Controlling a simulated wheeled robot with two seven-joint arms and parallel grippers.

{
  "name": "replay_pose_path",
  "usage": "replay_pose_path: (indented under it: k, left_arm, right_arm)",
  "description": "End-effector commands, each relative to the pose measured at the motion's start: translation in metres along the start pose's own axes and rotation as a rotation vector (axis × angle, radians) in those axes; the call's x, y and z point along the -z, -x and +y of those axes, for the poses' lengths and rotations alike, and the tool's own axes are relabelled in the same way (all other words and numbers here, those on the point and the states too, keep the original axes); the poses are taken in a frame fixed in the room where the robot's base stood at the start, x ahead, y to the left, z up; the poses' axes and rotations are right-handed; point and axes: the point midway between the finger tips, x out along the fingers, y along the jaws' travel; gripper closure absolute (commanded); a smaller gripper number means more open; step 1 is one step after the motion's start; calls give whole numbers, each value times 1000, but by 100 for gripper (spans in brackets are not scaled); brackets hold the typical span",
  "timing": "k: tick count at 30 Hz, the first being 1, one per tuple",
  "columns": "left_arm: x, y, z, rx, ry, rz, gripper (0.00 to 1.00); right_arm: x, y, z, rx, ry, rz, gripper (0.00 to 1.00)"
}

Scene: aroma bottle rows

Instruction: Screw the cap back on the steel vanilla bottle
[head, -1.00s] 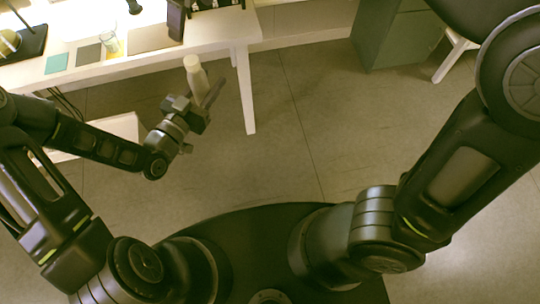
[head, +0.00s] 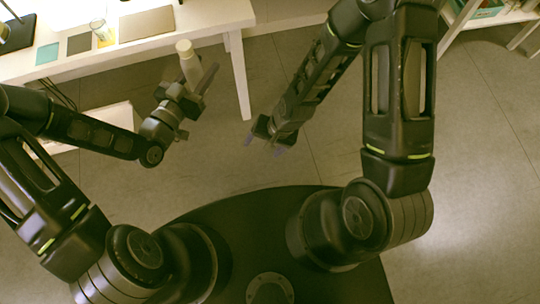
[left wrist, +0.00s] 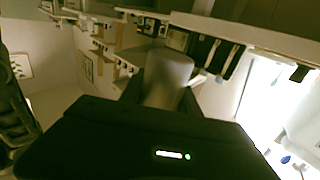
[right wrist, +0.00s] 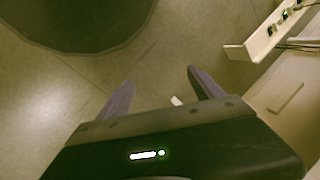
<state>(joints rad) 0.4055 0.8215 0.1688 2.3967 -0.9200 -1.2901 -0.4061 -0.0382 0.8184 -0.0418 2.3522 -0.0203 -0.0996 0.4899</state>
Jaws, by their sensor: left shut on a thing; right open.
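My left gripper (head: 187,84) is shut on a pale grey bottle (head: 187,60) and holds it up in the air, just off the table's front edge. In the left wrist view the bottle (left wrist: 166,76) rises between the fingers as a plain grey cylinder. I cannot tell whether its top is bare or capped, and I see no separate cap that I can make out. My right gripper (head: 265,145) is open and empty, to the right of the bottle and apart from it. Its two spread fingers show in the right wrist view (right wrist: 160,80).
A white table (head: 215,18) stands at the upper left. On it are a teal mat (head: 47,53), a grey mat (head: 79,43), a brown mat (head: 147,24) and a small yellowish jar (head: 101,33). A shelf unit (head: 488,12) is at the upper right. The floor between is clear.

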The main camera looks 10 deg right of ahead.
Motion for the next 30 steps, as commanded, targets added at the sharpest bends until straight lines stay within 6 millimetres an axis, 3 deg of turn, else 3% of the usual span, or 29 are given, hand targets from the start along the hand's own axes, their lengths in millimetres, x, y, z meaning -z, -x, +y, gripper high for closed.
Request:
replay_pose_path:
  k: [3, 9, 30]
  left_arm:
    - [1, 0, 0, 0, 0, 1, 100]
    - [1, 0, 0, 0, 0, 1, 100]
    - [1, 0, -1, 3, -1, 2, 100]
  right_arm:
    - [-33, -15, 26, 14, 141, -24, 24]
    - [-60, -23, 42, 36, 289, -26, 24]
    - [-62, -23, 44, 39, 316, -23, 24]
